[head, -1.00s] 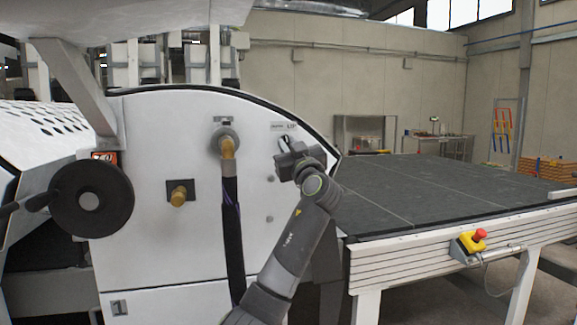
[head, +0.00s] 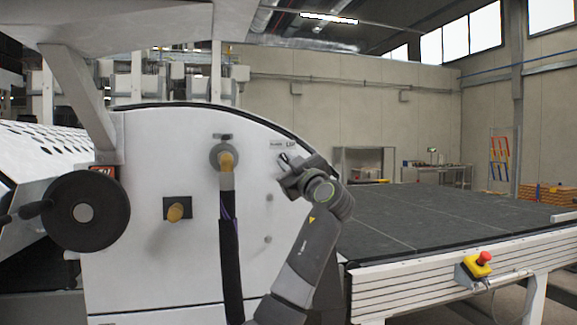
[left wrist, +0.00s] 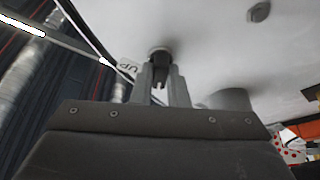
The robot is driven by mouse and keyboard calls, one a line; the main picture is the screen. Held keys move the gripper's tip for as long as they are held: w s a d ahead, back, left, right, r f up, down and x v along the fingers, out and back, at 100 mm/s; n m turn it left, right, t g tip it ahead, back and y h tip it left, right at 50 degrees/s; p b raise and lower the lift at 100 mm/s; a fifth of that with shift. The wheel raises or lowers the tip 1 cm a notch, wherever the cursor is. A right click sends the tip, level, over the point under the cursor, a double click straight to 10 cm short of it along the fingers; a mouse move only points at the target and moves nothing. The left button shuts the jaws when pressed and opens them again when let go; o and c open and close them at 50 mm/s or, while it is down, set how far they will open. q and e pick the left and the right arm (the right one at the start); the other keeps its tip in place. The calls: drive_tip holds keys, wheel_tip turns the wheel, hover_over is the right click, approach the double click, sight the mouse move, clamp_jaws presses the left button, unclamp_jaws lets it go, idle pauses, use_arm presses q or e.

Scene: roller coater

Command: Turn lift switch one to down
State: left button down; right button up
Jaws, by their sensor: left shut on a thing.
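The lift switch (left wrist: 158,54) is a small dark knob on a pale round base on the white machine panel (head: 150,240). A label reading UP (left wrist: 129,67) sits beside it in the left wrist view. My left gripper (left wrist: 162,82) is shut on the switch, one finger on each side of it. In the head view my left gripper (head: 284,160) is at the panel's upper right, just under a small printed label (head: 283,144), and mostly covers the switch. The switch's exact angle is hard to tell. My right gripper is not in view.
A brass-coloured fitting (head: 226,160) with a black hose (head: 230,260) and a brass knob (head: 175,212) are left of my arm. A black handwheel (head: 85,211) is at far left. A dark conveyor bed (head: 430,215) with a red emergency button (head: 484,257) lies to the right.

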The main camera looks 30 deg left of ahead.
use_arm(q)
drive_tip(key=shift+f, duration=0.15)
drive_tip(key=c, duration=1.4)
unclamp_jaws()
drive_tip(key=shift+c, duration=0.2)
drive_tip(key=b+v, duration=0.3)
drive_tip(key=v, duration=1.4)
drive_tip(key=shift+d, duration=0.25)
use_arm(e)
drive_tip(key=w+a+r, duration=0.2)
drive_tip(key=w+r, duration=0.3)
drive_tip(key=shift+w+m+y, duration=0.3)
